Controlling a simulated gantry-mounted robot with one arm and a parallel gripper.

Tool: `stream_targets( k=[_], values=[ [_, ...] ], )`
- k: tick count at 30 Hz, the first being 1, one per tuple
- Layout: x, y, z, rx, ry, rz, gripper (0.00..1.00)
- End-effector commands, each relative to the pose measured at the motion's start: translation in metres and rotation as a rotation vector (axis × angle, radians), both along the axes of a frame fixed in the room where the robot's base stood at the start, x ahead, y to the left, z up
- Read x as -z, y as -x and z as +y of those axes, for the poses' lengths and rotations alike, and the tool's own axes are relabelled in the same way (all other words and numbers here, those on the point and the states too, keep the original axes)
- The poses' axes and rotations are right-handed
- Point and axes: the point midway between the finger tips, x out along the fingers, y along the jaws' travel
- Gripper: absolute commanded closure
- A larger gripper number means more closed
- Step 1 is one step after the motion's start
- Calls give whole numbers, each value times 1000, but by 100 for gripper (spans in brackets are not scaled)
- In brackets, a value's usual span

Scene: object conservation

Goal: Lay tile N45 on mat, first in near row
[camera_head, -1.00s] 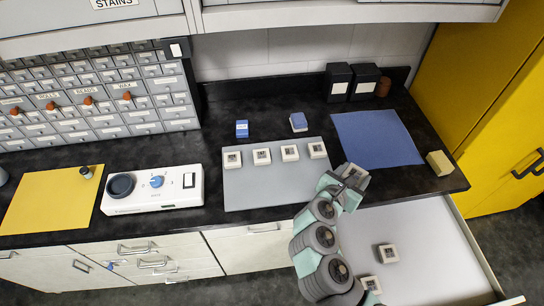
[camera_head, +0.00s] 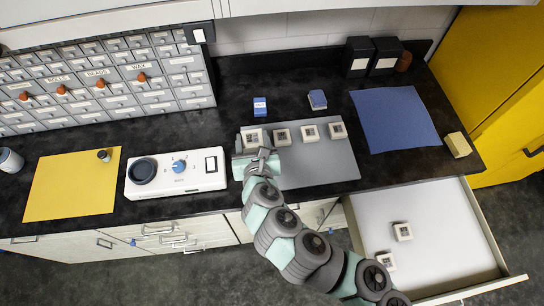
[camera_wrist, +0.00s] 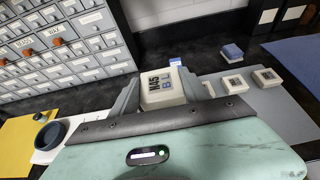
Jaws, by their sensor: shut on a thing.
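In the head view the held tile is hard to make out among the fingers. I cannot tell whether it touches the mat. Several similar tiles stand in the far row of the mat, from the leftmost tile (camera_head: 252,138) to the rightmost tile (camera_head: 338,130).
An open drawer (camera_head: 440,262) at right holds two tiles, one (camera_head: 403,231) behind the other (camera_head: 386,261). A white device (camera_head: 176,175) stands left of the mat. A blue sheet (camera_head: 395,120) lies right, blue boxes (camera_head: 260,106) behind. The mat's near right is clear.

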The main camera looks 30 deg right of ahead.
Motion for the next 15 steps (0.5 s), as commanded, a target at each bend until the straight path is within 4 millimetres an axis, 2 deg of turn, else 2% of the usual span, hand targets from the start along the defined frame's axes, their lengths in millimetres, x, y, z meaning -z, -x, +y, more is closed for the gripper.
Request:
stream_targets(
  k=[1,9,15],
  values=[
    [23,0,0,1,0,1,93],
    [93,0,1,1,-6,2,93],
    [135,1,1,2,-4,4,93]
  ],
)
